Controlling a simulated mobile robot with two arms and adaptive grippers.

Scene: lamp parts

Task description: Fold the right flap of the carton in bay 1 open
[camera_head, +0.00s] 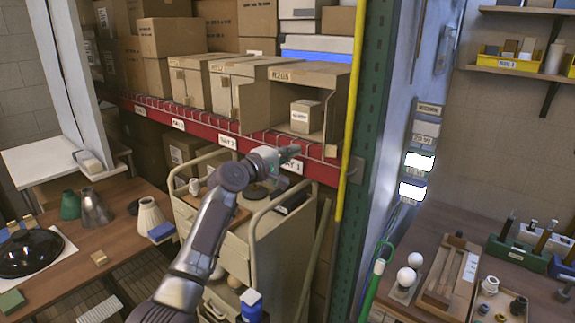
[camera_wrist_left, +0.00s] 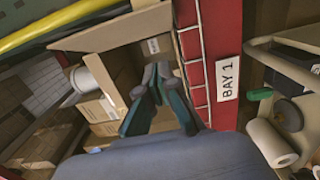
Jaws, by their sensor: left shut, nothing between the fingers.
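The bay 1 carton (camera_head: 312,75) stands on the red shelf with its front open. Its right flap (camera_head: 330,128) stands out at the right side of the opening, partly swung outward. It also shows in the left wrist view as a brown panel (camera_wrist_left: 112,30). The left flap (camera_head: 252,106) sticks out at the left. A small labelled box (camera_head: 304,117) sits inside. My left gripper (camera_head: 291,151) is shut and empty, low in front of the opening, left of the right flap. Its fingertips (camera_wrist_left: 156,72) point toward the carton; I cannot tell whether they touch anything. My right gripper is out of view.
A BAY 1 label (camera_head: 292,166) is on the red shelf edge (camera_head: 317,171), with wire mesh above it. A yellow pole (camera_head: 350,125) and green rack post (camera_head: 368,110) stand right of the carton. More cartons (camera_head: 190,80) fill the left. A cream cart (camera_head: 262,240) stands below.

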